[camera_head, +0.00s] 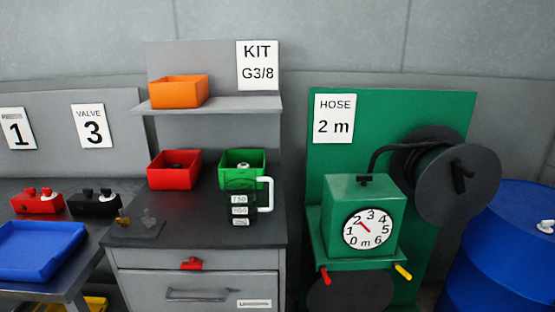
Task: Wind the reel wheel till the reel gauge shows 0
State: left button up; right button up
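The reel wheel (476,195) is a dark grey disc on the right, with a short black handle (459,178) standing out from its face. It sits at the front of a dark reel (411,160) mounted on a green panel (346,160). The reel gauge (369,230) is a white round dial marked 0 to 6 m on a green box (349,190). Its red needle points up and left, at about 2. A black hose runs from the reel to the top of the box. Neither gripper is in view.
A sign (334,118) reads HOSE 2 m. A blue barrel (508,245) stands close to the right of the reel. A red handle (325,275) and a yellow handle (403,271) stick out below the gauge box. A grey workbench (210,215) with bins stands left.

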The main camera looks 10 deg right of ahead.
aim_at(459, 183)
jog(key=l+z, duration=0.1)
jog(key=z, duration=0.35)
jog(key=i+z, duration=0.1)
jog(key=z, duration=0.4)
jog(key=i+l+z, duration=0.1)
jog(key=z, duration=0.35)
